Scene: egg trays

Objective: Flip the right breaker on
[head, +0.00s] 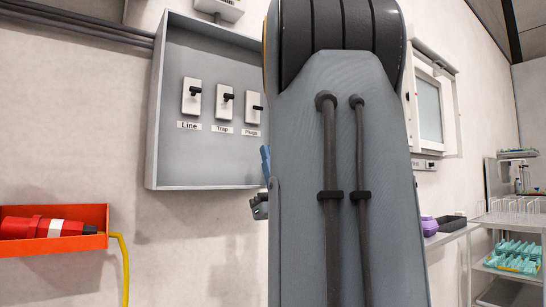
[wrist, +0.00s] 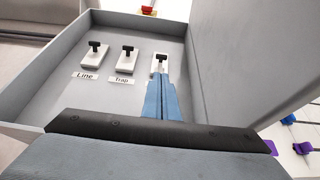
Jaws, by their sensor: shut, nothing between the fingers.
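A grey open-fronted breaker box (head: 205,165) hangs on the wall, with three white breakers in a row. The right breaker (head: 251,115), labelled Plugs, has a black lever that sits lower on its plate than the other two levers. It also shows in the wrist view (wrist: 154,70), its lower part covered by my fingers. My gripper (wrist: 160,78) is shut and empty, its blue fingertips just below the right lever; contact cannot be told. In the head view my arm hides most of the gripper; a blue part (head: 265,160) shows at the box's lower right.
The Line breaker (head: 191,103) and Trap breaker (head: 224,110) are to the left. An orange holder (head: 85,246) with a red plug is at lower left. A trolley (head: 505,220) stands at right.

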